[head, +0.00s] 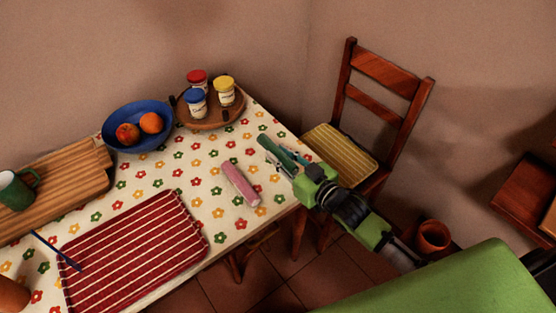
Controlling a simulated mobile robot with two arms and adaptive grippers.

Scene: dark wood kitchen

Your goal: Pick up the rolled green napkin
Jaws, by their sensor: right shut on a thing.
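The rolled green napkin (264,142) is at the right end of the table. Its far end sticks out past the fingertips of my right gripper (283,155). My right gripper is shut on it, reaching in from the right over the table's edge. The gripper hides part of the roll, and I cannot tell whether it touches the cloth. A rolled pink napkin (241,184) lies on the tablecloth just left of the gripper. My left gripper is not in view.
A blue bowl (113,147) of fruit and a round wooden tray (207,123) with several jars stand at the back. A red striped mat (135,250), a wooden board (60,185) and a green mug (15,190) are at left. A chair (384,105) stands behind the right end.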

